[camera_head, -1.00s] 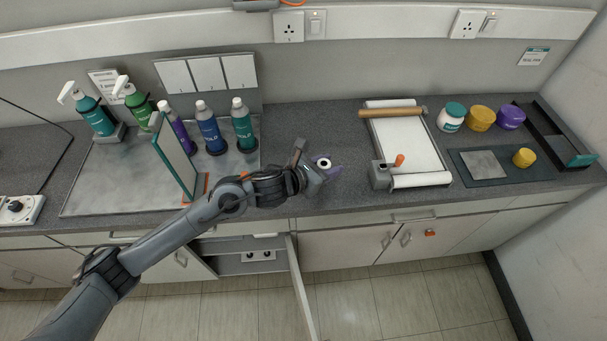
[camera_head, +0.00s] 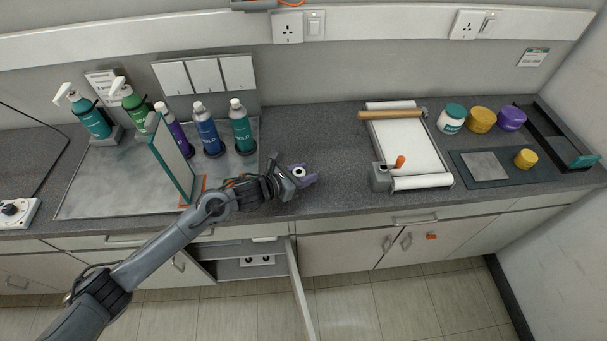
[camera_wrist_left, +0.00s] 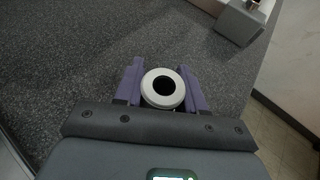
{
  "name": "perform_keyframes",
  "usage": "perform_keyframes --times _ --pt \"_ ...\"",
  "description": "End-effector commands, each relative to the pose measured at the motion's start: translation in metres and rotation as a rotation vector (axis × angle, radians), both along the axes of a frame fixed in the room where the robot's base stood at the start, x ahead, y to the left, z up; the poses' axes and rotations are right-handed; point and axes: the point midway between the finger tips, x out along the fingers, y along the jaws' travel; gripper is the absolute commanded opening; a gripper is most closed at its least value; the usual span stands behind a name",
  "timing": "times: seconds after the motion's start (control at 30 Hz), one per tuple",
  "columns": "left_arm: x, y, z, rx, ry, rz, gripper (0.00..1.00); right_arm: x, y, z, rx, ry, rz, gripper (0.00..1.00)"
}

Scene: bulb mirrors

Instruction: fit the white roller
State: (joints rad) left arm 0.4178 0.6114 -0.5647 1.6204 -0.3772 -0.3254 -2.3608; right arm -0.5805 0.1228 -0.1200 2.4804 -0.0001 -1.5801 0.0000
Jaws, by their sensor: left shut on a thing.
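My left gripper (camera_head: 301,177) is shut on the white roller (camera_head: 299,171), above the counter's middle front. In the left wrist view the white roller (camera_wrist_left: 163,103) shows end-on as a white ring with a dark bore, between the purple fingers of the gripper (camera_wrist_left: 163,90); its length is hidden. To the right stands a machine with a grey end block (camera_head: 381,177), an orange handle (camera_head: 399,161), a white bed (camera_head: 407,145) and a white front roller (camera_head: 422,182). The grey block also shows in the left wrist view (camera_wrist_left: 240,22). My right gripper is out of view.
A standing mirror (camera_head: 174,157) and several bottles (camera_head: 206,132) are at left. Tubs (camera_head: 481,119) and a dark mat (camera_head: 507,176) are at right. An open cabinet door (camera_head: 300,285) juts out below. Counter between gripper and machine is clear.

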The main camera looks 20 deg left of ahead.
Motion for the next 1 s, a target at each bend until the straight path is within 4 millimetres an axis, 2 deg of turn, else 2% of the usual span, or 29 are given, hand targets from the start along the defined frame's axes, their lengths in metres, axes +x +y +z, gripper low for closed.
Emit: perform_keyframes --times 0.4,0.43,0.57,1.0 --pt "0.0002 0.0003 -0.0054 0.001 -0.002 0.001 0.11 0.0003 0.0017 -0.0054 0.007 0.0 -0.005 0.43" --pt "0.0003 0.0003 -0.0035 0.0 -0.001 0.001 0.44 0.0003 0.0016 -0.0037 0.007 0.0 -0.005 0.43" --pt "0.0002 0.0002 -0.0034 0.0 0.0 0.001 0.64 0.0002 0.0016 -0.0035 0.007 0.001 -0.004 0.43" --pt "-0.001 0.0014 0.0019 0.0 0.0 0.001 0.65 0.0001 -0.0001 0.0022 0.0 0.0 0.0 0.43"
